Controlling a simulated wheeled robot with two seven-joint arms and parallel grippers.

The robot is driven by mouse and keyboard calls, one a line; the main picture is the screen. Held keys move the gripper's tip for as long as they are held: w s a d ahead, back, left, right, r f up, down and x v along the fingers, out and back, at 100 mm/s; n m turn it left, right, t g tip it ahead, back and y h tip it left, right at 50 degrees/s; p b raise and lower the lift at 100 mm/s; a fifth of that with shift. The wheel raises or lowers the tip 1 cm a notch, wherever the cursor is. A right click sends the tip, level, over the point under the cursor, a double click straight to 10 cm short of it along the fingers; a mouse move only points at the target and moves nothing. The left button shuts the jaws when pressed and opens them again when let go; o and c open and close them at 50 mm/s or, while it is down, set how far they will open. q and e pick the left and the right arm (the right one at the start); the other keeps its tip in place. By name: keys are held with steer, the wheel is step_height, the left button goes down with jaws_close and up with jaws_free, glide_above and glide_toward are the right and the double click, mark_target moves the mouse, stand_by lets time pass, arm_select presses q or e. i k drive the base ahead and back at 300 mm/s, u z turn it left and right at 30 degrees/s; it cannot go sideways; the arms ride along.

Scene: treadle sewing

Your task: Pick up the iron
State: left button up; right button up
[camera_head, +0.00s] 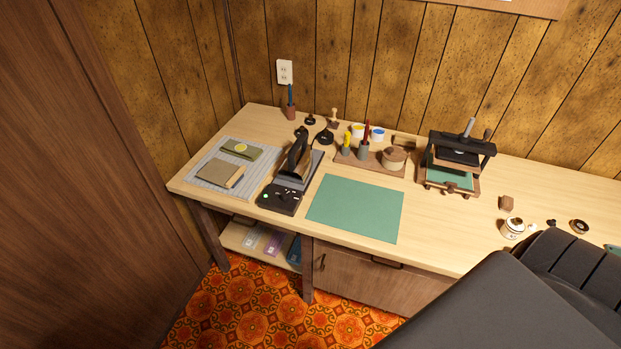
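The iron (299,160) stands on a dark base on the left half of the wooden table. It has a dark handle on top and a brownish metallic body, and appears tilted up. A black control box (280,199) with small buttons adjoins the base at the front. No gripper of mine shows in the head view, and nothing touches the iron.
A green mat (356,208) lies right of the iron, and a grey ribbed mat (206,183) with folded cloth lies left. A tool tray (378,167) and a press (455,160) stand behind and right. A large dark shape covers the lower right.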

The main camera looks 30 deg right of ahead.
mark_target(296, 168)
steer(key=k, duration=1.2)
steer(key=u, duration=0.25)
steer(key=i, duration=2.1)
steer(key=z, duration=2.9)
steer(key=k, duration=0.15)
steer(key=u, duration=2.2)
